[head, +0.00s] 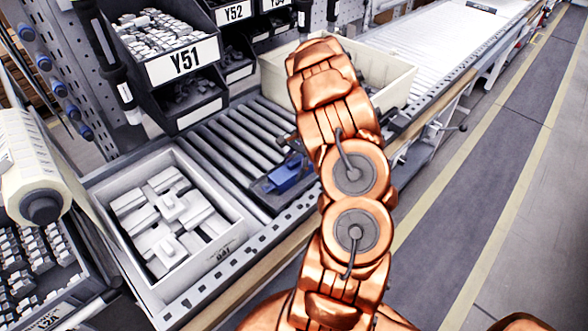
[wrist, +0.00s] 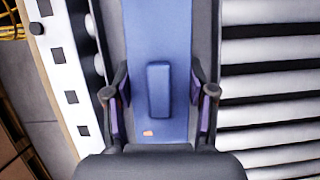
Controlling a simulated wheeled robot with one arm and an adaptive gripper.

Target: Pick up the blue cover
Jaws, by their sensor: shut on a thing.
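The blue cover (head: 290,172) lies on a dark holder on the roller conveyor, just left of my arm in the head view. In the wrist view the blue cover (wrist: 147,30) runs up the middle, with a raised block on it and a small orange mark. My gripper (wrist: 159,92) has one finger on each side of the cover and is shut on it. In the head view my arm hides most of the gripper and part of the cover's surroundings. I cannot tell whether the cover is clear of the holder.
A cream bin (head: 398,90) stands behind my arm. Shelf bins, one labelled Y51 (head: 185,62), rise at the back left. Conveyor rollers (head: 222,142) show between them. The floor aisle at right is clear.

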